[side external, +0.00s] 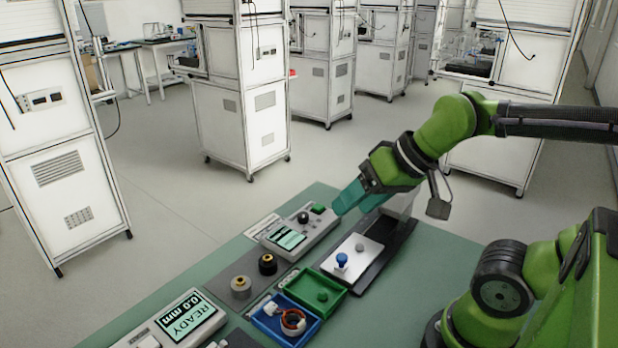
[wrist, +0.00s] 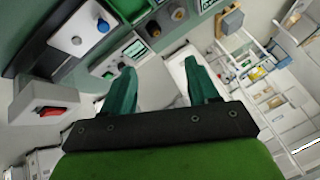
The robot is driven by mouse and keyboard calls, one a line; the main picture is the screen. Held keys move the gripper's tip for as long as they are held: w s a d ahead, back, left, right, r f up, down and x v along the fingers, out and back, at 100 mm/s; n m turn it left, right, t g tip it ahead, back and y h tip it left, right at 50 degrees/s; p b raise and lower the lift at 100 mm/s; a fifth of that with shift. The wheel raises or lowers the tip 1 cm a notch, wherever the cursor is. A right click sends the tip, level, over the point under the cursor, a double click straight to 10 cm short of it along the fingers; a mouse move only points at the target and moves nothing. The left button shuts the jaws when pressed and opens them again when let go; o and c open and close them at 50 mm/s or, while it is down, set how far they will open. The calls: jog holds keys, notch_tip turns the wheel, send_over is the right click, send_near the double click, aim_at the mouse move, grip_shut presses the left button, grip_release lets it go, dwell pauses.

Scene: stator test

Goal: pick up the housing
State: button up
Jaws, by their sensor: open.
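No part is labelled as the housing, and I cannot tell for certain which one it is. A grey round part with a brass top (side external: 241,287) and a black round part with a brass top (side external: 267,264) stand on a dark plate; they also show near the top of the wrist view. My gripper (side external: 338,211) has teal fingers, spread apart and empty in the wrist view (wrist: 160,68). It is above the bench's far side, by the grey control box, away from these parts.
The control box (side external: 277,239) has a screen, black knob and green button. A white plate (side external: 369,257) with a blue knob is near it. The green tray (side external: 330,306) adjoins the blue one. A red switch (wrist: 52,111) is at left.

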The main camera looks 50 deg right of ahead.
jog(key=shift+o, duration=1.2)
